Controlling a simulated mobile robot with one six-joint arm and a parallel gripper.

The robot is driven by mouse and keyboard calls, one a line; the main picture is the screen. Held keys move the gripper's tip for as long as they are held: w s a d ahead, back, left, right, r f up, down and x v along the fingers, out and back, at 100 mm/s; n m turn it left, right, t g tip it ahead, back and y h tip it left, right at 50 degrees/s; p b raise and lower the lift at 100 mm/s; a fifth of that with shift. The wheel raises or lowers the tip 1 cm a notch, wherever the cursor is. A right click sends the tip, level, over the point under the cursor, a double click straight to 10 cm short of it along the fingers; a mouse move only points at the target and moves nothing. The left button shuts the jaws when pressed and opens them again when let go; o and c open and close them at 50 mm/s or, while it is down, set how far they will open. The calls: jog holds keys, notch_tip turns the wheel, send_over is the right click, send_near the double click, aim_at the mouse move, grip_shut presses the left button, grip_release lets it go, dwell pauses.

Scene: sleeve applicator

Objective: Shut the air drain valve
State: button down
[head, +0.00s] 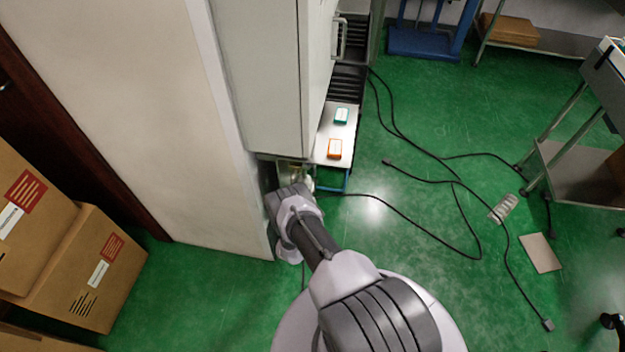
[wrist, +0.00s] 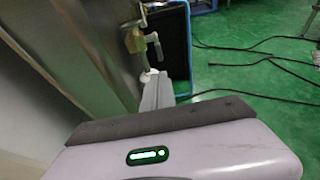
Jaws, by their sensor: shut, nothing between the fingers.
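The air drain valve (wrist: 138,40) shows in the wrist view as a small brass body on the side of the grey metal cabinet, upper middle. Its pale lever handle (wrist: 154,50) hangs at its right side. My gripper (wrist: 152,77) is shut and empty, its light grey fingers pointing up toward the lever. The fingertips are just below the lever's lower end; I cannot tell whether they touch it. In the head view the valve is small and mostly hidden by my arm, low beside the white cabinet.
The tall white cabinet (head: 262,75) stands close on the left. A blue frame (wrist: 187,45) stands right of the valve. Black cables (head: 455,180) lie across the open green floor. Cartons (head: 85,270) stand at left.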

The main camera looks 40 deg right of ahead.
aim_at(314, 173)
jog(key=b+x, duration=0.2)
jog(key=x, duration=0.1)
jog(key=b+x, duration=0.2)
jog(key=x, duration=0.2)
jog(key=b+x, duration=0.2)
jog(key=x, duration=0.2)
jog(key=shift+w+d+r, duration=0.15)
jog(key=shift+w+r, duration=0.05)
jog(key=shift+r, duration=0.05)
jog(key=shift+w+d+r, duration=0.15)
jog(key=shift+w+d, duration=0.1)
jog(key=shift+d, duration=0.05)
